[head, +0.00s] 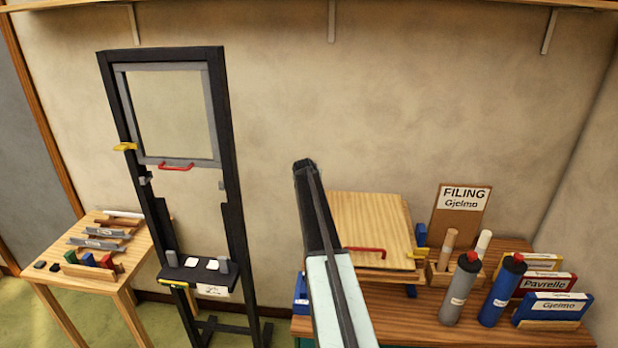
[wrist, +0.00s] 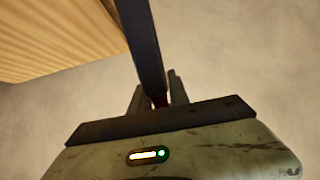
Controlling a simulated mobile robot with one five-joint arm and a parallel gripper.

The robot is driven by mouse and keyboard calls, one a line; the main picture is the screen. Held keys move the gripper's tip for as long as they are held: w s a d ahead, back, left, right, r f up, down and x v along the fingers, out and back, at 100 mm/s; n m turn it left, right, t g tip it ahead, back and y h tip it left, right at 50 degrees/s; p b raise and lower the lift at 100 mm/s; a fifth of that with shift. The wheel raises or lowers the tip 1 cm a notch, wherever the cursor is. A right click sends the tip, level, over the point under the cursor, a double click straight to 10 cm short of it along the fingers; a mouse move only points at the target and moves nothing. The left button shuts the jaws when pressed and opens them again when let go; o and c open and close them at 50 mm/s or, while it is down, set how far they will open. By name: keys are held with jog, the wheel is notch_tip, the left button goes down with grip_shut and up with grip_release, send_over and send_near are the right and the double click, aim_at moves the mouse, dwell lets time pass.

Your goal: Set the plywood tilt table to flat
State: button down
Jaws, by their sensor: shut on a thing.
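The plywood tilt table (head: 372,222) stands on the bench right of my arm. Its board looks sloped, with the far edge higher than the front. A red handle (head: 366,251) is on its front edge and a yellow clip (head: 416,256) on its right side. In the head view my arm hides the board's left part, and I cannot make out my fingertips. The plywood (wrist: 60,35) fills the upper left there, and a dark bar runs up from between the fingers.
Right of the tilt table stand a grey bottle (head: 460,290), a blue bottle (head: 501,290) and several boxes. On the left are a black frame stand (head: 233,220) and a small wooden table (head: 130,258) with tools.

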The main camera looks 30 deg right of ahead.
jog(key=shift+w+d+r, duration=0.1)
jog(key=shift+w+d, duration=0.15)
jog(key=shift+d, duration=0.05)
jog(key=c, duration=1)
grip_release()
jog(key=shift+s, duration=0.1)
jog(key=shift+a, duration=0.1)
jog(key=p+v, duration=0.5)
jog(key=v, duration=0.3)
jog(key=shift+r, duration=0.1)
